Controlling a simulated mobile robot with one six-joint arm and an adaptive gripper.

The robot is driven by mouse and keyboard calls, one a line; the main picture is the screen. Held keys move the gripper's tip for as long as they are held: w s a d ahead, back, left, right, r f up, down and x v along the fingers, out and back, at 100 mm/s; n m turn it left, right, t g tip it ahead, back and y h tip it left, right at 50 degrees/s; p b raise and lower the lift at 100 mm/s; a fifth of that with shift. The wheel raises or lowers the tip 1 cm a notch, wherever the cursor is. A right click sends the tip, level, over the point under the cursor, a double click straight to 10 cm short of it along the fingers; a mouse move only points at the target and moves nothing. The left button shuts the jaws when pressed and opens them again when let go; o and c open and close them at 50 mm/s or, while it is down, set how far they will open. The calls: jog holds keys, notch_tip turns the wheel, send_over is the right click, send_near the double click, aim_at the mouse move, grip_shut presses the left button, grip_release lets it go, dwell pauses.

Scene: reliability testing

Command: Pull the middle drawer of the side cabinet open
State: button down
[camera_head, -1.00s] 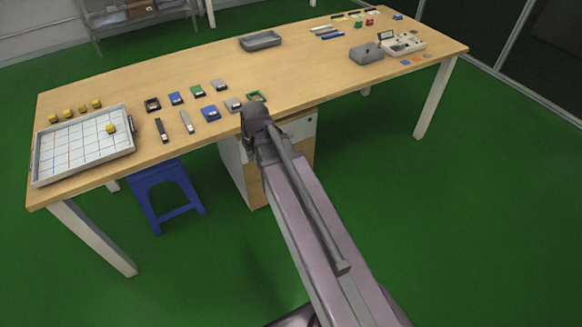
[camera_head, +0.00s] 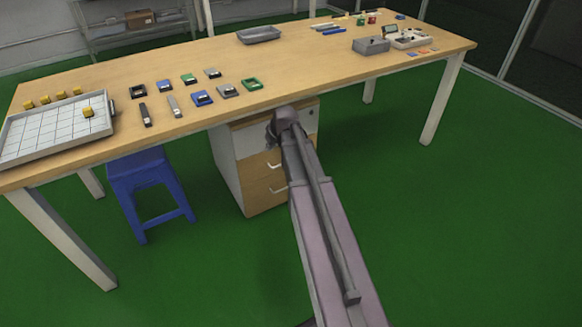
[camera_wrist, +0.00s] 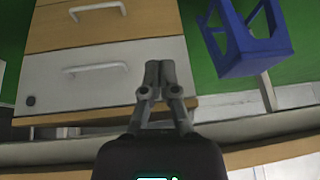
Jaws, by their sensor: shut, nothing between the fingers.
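The side cabinet (camera_head: 228,165) stands under the table, with a white top drawer and wood-coloured drawers below. The middle drawer (camera_head: 249,168) looks closed; its white handle (camera_head: 274,165) shows just left of my arm, which hides the drawer's right part. In the wrist view the cabinet appears upside down: the white top drawer (camera_wrist: 60,90) fills the middle left, and the wooden middle drawer (camera_wrist: 60,35) with its handle (camera_wrist: 97,7) is at the top edge. My gripper (camera_wrist: 159,65) is shut and empty, apart from that handle, in front of the top drawer's right part.
The tabletop (camera_head: 330,75) overhangs the cabinet just above my gripper; its edge crosses the bottom of the wrist view. A blue stool (camera_head: 145,180) stands left of the cabinet. Small parts and a white gridded tray (camera_head: 50,148) lie on the table. Green floor right of the cabinet is free.

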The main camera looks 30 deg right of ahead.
jog(key=w+d+f+t+b, duration=0.1)
jog(key=w+d+f+b, duration=0.1)
jog(key=d+f+b, duration=0.3)
jog(key=w+d+f+t+b, duration=0.1)
jog(key=w+d+f+b, duration=0.2)
jog(key=d+f+b, duration=0.2)
jog(key=w+d+f+t+h+b, duration=0.1)
jog(key=w+d+f+b, duration=0.2)
jog(key=d+f+b, duration=0.3)
jog(key=shift+d+b, duration=0.2)
jog(key=shift+b, duration=0.5)
jog(key=shift+f, duration=0.1)
jog(key=b+x, duration=0.7)
jog(key=x, duration=0.2)
jog(key=shift+w+f, duration=0.2)
jog(key=shift+w, duration=0.2)
